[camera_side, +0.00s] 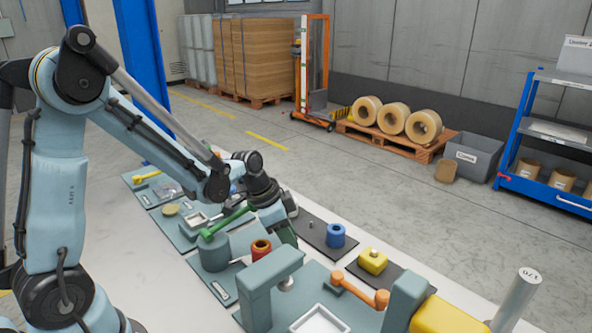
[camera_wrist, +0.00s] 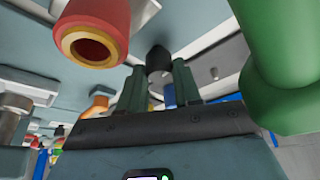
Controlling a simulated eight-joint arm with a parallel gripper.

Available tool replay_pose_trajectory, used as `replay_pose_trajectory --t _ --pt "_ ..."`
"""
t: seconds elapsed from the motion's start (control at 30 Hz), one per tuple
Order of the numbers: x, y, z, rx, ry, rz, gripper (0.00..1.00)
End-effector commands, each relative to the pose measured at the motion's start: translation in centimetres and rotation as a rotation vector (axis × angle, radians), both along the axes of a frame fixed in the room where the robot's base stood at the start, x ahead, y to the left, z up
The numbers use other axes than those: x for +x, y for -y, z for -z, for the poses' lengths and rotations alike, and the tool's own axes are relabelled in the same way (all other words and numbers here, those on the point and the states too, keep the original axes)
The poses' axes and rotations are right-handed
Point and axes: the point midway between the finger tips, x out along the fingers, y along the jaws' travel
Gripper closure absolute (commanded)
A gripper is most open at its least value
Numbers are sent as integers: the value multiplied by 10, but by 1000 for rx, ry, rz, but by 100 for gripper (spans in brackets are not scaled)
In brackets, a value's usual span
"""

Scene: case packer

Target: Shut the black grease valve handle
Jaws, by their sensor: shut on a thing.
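My gripper (camera_side: 284,232) points down among the fixtures on the bench in the side view, just right of the green handle (camera_side: 228,222). In the wrist view, the two dark green fingers of my gripper (camera_wrist: 159,82) stand on either side of a black rounded grip (camera_wrist: 159,58), which looks like the black grease valve handle, and are shut on it. The handle's pivot and valve body are hidden. In the side view I cannot make out the black handle behind my gripper.
A red-orange ring-topped part (camera_side: 261,248) stands close to my gripper, and looms at upper left in the wrist view (camera_wrist: 92,35). The green handle fills the right there (camera_wrist: 275,70). A blue cylinder (camera_side: 336,235), a yellow block (camera_side: 372,261) and an orange handle (camera_side: 360,290) are to the right.

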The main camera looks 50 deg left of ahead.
Motion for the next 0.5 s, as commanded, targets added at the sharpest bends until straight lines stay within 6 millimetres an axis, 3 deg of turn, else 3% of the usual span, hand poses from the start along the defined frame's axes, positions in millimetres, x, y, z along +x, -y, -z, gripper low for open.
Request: replay_pose_trajectory --t 0.5 --pt "-1 4 0 2 2 -477 97"
